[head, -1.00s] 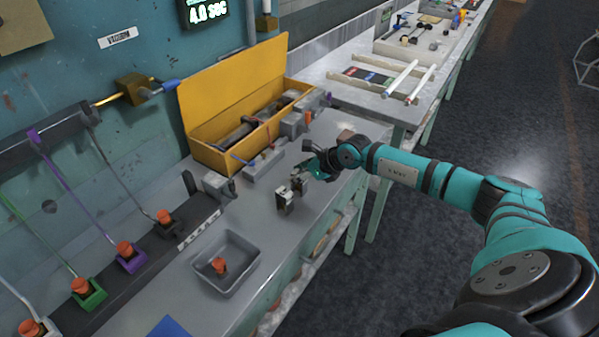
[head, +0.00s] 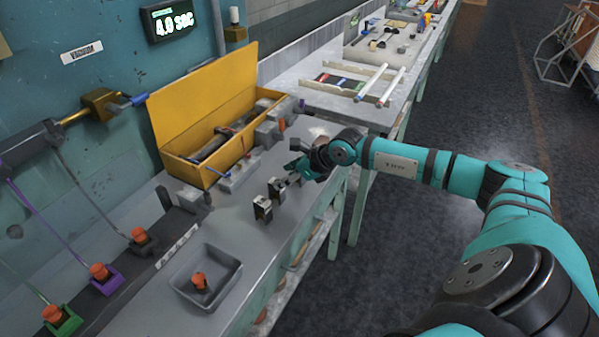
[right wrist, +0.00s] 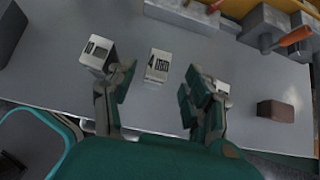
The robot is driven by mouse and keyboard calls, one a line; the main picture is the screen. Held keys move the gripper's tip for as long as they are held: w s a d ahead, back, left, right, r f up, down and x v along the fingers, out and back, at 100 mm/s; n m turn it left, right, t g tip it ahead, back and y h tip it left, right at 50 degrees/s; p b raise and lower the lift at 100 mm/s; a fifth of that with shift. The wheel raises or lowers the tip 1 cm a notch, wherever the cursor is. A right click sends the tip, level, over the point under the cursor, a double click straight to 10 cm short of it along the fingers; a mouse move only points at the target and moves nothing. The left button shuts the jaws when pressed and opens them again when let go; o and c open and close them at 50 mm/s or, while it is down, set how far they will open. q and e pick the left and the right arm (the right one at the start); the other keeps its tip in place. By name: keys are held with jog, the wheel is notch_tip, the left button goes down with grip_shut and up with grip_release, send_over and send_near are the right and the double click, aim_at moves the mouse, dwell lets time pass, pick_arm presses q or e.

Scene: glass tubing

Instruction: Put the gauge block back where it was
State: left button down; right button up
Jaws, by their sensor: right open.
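In the right wrist view, one reads "10" (right wrist: 98,53) and the other reads "4" (right wrist: 157,66). In the head view, a near block (head: 263,209) and a far block (head: 277,190) stand close together. My right gripper (head: 291,176) is just beyond them, low over the bench. The right wrist view shows its fingers (right wrist: 158,92) spread, with the "4" block ahead of the gap and the "10" block by the left finger. A pale piece (right wrist: 222,87) shows partly behind the right finger. My left gripper is out of view.
A yellow open box (head: 205,135) with tools stands against the wall. A grey tray (head: 232,268) holds an orange-topped piece. A brown block (right wrist: 277,110) lies on the bench right of the gripper. Orange-knobbed fittings line the left side. The bench's front edge is close by.

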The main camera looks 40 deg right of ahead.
jog(key=b+v, duration=0.1)
jog(key=v, duration=0.6)
jog(key=shift+a, duration=0.1)
